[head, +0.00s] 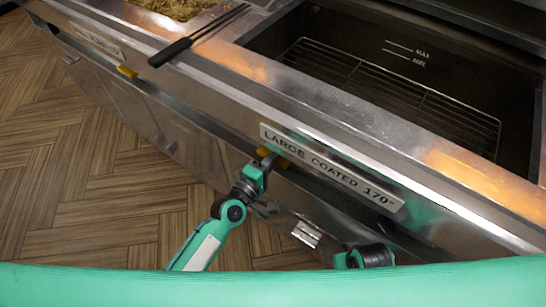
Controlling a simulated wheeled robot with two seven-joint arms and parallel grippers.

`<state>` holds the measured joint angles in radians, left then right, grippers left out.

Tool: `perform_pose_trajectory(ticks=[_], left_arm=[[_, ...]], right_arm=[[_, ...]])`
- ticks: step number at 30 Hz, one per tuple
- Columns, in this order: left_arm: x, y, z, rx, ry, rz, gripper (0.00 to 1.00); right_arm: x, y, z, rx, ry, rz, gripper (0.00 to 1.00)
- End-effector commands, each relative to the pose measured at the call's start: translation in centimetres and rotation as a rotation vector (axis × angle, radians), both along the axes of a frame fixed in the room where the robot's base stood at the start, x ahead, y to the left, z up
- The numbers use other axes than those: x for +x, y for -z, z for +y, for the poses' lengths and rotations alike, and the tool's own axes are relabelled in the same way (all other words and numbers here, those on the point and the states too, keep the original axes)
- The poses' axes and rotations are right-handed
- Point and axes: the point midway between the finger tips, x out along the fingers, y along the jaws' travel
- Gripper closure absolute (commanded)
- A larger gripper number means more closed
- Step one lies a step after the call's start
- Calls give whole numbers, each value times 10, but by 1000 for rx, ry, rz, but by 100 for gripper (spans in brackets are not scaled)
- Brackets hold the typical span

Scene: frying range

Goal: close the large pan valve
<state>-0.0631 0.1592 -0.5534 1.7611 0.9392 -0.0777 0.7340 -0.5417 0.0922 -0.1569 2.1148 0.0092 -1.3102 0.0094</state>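The large pan (395,85) is the deep steel vat at the right, with a wire rack inside and MAX and MIN marks on its wall. Its front carries a label (330,166) reading "LARGE COATED 170°". A yellow handle (283,163), which looks like the large pan valve, shows just below the label's left end, partly hidden. My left gripper (266,160) is at the left end of this handle, touching or very close. Its fingers are small and partly covered, so I cannot tell whether they grip it. Of my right arm only a green and black part shows at the bottom; its gripper is out of sight.
A second yellow handle (127,71) sits farther left under another label (98,39). Black-handled tongs (190,42) lie across the range top beside a pan of food (172,8). Steel cabinet doors with a latch (306,234) are below. The wood floor (80,170) at left is clear.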

Motion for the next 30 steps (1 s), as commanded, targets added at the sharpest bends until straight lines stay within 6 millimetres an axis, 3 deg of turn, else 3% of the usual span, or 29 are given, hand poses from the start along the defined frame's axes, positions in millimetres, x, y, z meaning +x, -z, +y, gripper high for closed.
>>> perform_pose_trajectory(ticks=[15, 16, 18, 30], left_arm=[[0, 0, 0, -15, -1, 11, 100], [0, 0, 0, -15, -1, 11, 74], [0, 0, 0, -15, -1, 11, 60], [-5, 1, 4, -12, 0, 11, 58]], right_arm=[[-1, 2, 0, -1, 0, 4, 100], [0, 2, 0, -1, 0, 4, 100], [0, 1, 0, -1, -1, 3, 100], [2, 0, 0, -1, -1, -2, 100]])
